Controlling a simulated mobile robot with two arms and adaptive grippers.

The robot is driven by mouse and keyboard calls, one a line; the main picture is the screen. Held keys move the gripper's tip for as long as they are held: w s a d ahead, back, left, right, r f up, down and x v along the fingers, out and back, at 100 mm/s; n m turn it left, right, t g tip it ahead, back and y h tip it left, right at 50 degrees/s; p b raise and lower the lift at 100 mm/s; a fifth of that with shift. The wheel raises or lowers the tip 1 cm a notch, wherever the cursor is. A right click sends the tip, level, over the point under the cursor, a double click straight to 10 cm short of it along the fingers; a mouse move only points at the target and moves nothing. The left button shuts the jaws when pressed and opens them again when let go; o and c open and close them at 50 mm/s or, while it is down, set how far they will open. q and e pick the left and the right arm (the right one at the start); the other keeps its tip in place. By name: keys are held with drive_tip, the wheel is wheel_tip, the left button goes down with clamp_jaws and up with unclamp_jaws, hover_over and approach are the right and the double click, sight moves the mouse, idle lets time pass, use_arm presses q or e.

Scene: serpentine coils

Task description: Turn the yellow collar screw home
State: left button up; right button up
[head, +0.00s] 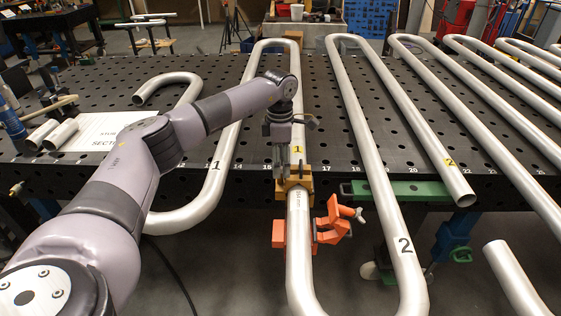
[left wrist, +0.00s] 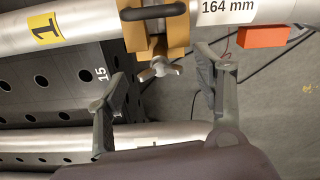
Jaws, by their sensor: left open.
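The yellow collar (head: 305,184) sits around the steel pipe at the table's front edge. In the left wrist view the collar (left wrist: 176,32) shows large, with a black handle across it. Its metal wing screw (left wrist: 160,68) sticks out toward my left gripper. My left gripper (head: 281,172) points down at the collar in the head view and partly covers it. In the left wrist view its two fingers (left wrist: 160,70) are spread apart, one on each side of the screw, with visible gaps. I cannot tell how far the screw is turned in. My right gripper is not in view.
An orange clamp (head: 328,227) grips the same pipe just below the collar. A green clamp bar (head: 408,191) lies to the right along the table edge. Bent pipes cover much of the perforated black table (head: 305,110). A white sheet (head: 103,130) lies at left.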

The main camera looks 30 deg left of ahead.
use_arm(q)
wheel_tip(320, 180, up, 12)
idle(0.4)
drive_tip(key=shift+f, duration=0.15)
